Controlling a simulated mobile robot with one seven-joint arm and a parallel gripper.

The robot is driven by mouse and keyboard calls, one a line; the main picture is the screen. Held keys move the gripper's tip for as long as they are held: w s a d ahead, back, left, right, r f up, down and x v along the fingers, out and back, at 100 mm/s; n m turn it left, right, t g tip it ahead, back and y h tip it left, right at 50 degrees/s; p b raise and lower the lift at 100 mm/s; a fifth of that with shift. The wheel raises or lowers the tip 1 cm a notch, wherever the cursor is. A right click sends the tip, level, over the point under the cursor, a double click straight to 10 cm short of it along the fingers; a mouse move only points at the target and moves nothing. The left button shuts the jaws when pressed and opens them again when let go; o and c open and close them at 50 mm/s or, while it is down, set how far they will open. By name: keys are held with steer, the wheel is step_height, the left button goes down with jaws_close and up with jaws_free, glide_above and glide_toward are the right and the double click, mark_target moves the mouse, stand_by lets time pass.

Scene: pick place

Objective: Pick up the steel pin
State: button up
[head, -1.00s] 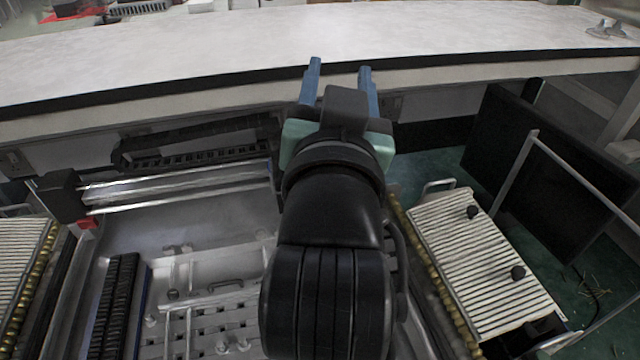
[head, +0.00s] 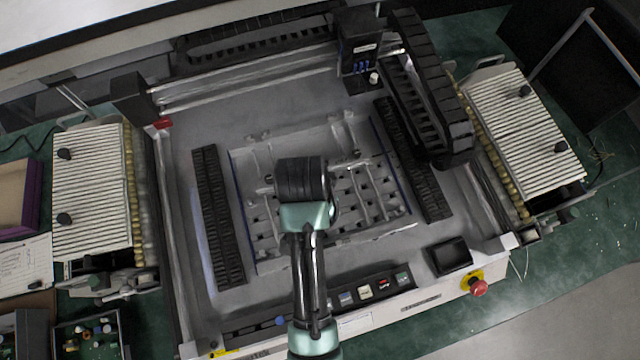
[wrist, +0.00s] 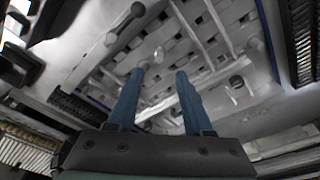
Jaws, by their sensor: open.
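My gripper (wrist: 161,74) shows in the wrist view as two blue fingers, apart, with no object clearly held between them. They point at a light metal plate (wrist: 200,60) with rectangular slots. Several small grey metal posts or pins stand on this plate, including one right of the fingers (wrist: 236,82) and one just beyond the fingertips (wrist: 158,52). I cannot tell which is the steel pin. In the head view my arm is over the plate (head: 262,257) and hides part of it. The fingers are hidden there under my black wrist.
The plate lies inside a machine frame, between black ribbed strips left (head: 217,215) and right (head: 420,165). A gantry head (head: 358,45) and black cable chain (head: 425,85) stand at the back right. Buttons and a red emergency stop (head: 479,288) line the front.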

steer(key=shift+w+d+f+p, duration=0.1)
steer(key=shift+f+p, duration=0.3)
steer(key=shift+f, duration=1.15)
steer(key=shift+w+d+f+p, duration=0.1)
steer(key=shift+f+p, duration=0.25)
steer(key=shift+f, duration=1.2)
jaws_close()
